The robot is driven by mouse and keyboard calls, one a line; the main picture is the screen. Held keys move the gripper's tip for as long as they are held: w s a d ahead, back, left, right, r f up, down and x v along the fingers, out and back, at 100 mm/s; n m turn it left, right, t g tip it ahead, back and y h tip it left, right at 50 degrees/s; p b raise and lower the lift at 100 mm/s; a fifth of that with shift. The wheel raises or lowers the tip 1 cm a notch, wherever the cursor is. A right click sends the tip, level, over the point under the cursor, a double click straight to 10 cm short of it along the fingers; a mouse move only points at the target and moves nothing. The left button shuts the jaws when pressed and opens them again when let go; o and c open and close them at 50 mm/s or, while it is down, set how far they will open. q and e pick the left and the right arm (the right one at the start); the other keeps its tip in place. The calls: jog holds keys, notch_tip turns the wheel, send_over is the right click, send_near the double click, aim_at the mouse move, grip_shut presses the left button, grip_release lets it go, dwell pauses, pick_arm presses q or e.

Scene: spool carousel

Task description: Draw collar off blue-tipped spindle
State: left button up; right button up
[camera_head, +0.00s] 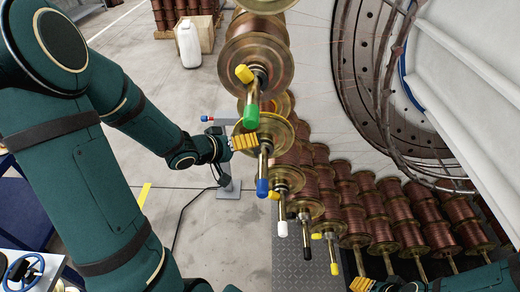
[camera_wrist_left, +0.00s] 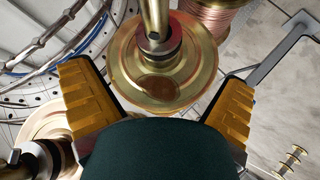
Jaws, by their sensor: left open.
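The blue-tipped spindle (camera_head: 264,165) points down toward me from a brass-flanged spool, its blue tip (camera_head: 262,187) clear of my fingers. Its collar (camera_head: 266,141) looks like a dark ring near the flange, small and partly unclear in the head view. My left gripper (camera_head: 245,142) is open beside this spindle, at its left. In the left wrist view, the spread yellow fingers (camera_wrist_left: 158,100) frame a brass flange with a dark collar and a spindle; the tip is out of frame. My right gripper (camera_head: 362,284) shows only yellow fingers at the bottom edge; its opening is unclear.
Other spindles with yellow, white and black tips line up below right. Copper spools (camera_head: 400,225) fill the right. A grey stand (camera_head: 230,185) stands behind my left gripper; open floor lies left of it.

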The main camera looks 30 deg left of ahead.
aim_at(257, 148)
pick_arm(q)
jog(key=b+x, duration=0.1)
jog(key=x, duration=0.8)
jog(key=shift+r+b, duration=0.1)
jog(key=shift+b, duration=0.3)
jog(key=c, duration=1.3)
